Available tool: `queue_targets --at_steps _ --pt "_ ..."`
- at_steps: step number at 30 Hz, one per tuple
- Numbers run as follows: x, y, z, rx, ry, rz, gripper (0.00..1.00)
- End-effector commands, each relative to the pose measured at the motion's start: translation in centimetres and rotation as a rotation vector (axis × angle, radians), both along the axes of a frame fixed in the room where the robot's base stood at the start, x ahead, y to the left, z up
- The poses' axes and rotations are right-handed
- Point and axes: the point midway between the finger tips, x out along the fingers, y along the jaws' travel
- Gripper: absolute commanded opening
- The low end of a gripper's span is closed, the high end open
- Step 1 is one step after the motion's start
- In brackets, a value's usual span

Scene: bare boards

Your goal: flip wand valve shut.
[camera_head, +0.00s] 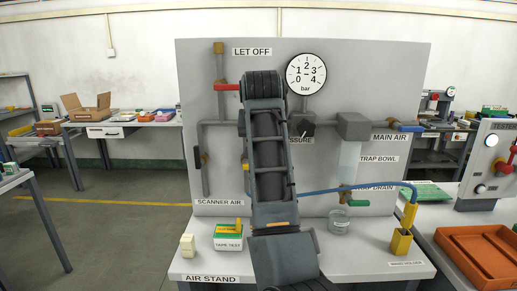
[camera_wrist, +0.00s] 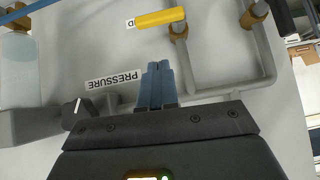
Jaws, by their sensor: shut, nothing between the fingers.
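The wand valve shows in the wrist view as a yellow lever (camera_wrist: 160,18) on a brass body (camera_wrist: 178,32). The lever lies crosswise to its grey pipe. A white label beside its left end shows only a "D". My gripper (camera_wrist: 157,68) is shut and empty, its blue fingers pointing toward the lever with a gap between. A yellow wand (camera_head: 410,212) on a blue hose (camera_head: 345,188) stands at the right, in the wand holder (camera_head: 400,243).
Close around are the PRESSURE knob (camera_wrist: 76,108), grey pipes (camera_wrist: 268,60) and another brass valve (camera_wrist: 256,14). The board also carries a red lever (camera_head: 227,87), a blue lever (camera_head: 408,127), a green lever (camera_head: 358,203) and a gauge (camera_head: 306,74). A jar (camera_head: 339,222) stands on the bench.

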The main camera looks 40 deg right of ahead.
Motion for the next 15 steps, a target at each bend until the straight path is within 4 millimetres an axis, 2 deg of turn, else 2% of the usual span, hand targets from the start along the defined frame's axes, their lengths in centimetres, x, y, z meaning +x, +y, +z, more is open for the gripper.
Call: queue_targets --at_steps 7,15 --pt "-2.6 1.9 3.1 -0.001 -0.003 0.001 0.0" --pt "-3.6 2.6 4.4 -0.001 -0.002 0.001 0.0"
